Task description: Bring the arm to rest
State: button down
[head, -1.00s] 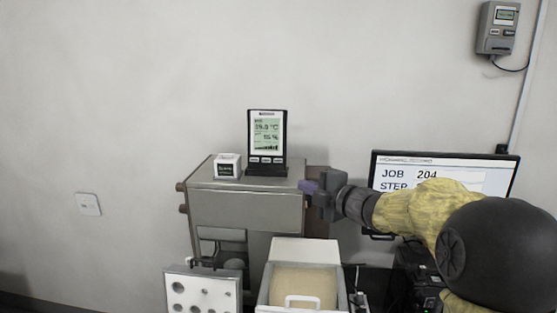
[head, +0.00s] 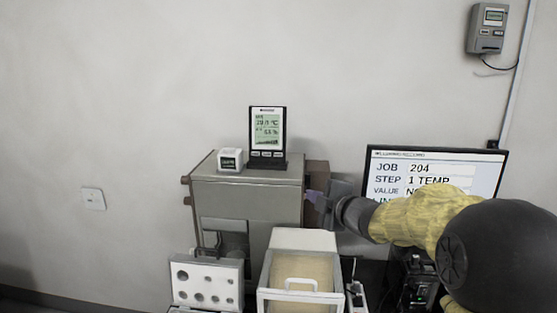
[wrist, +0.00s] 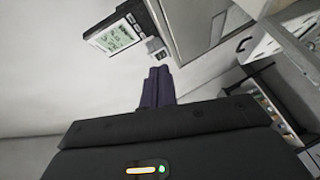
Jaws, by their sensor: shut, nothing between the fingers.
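My yellow-sleeved arm reaches in from the right, in front of the monitor. Whether the fingertips touch the cabinet or the brown part beside it, I cannot tell.
A display (head: 267,133) and a small white cube (head: 230,159) stand on the cabinet. A monitor (head: 484,170) reading JOB 204 is partly hidden by my arm. Below are a white box (head: 304,240) and a white panel with holes (head: 222,280). A grey wall unit (head: 488,28) hangs upper right.

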jog(key=s+d+f+m+g+h, duration=0.1)
jog(key=s+d+f+m+h, duration=0.1)
jog(key=s+f+m, duration=0.1)
jog(key=s+d+f+m+g+h, duration=0.1)
jog(key=s+d+f+m+h, duration=0.1)
jog(key=f+m, duration=0.3)
jog(key=s+d+f+m+g+h, duration=0.1)
jog(key=s+d+f+m+h, duration=0.1)
jog(key=s+f+m+h, duration=0.1)
jog(key=shift+s+d+f+m+g, duration=0.2)
jog(key=shift+s+f+m+g, duration=0.3)
jog(key=shift+s+f, duration=0.65)
jog(key=s+f+m+g, duration=0.3)
jog(key=s+f+m, duration=0.1)
jog(key=s, duration=0.5)
jog(key=s+f+m+g+h, duration=0.1)
jog(key=s+f+m+g, duration=0.3)
jog(key=s, duration=0.6)
notch_tip(320, 180, down, 2)
jog(key=shift+f+m, duration=0.1)
jog(key=shift+m, duration=0.2)
jog(key=shift+a, duration=0.1)
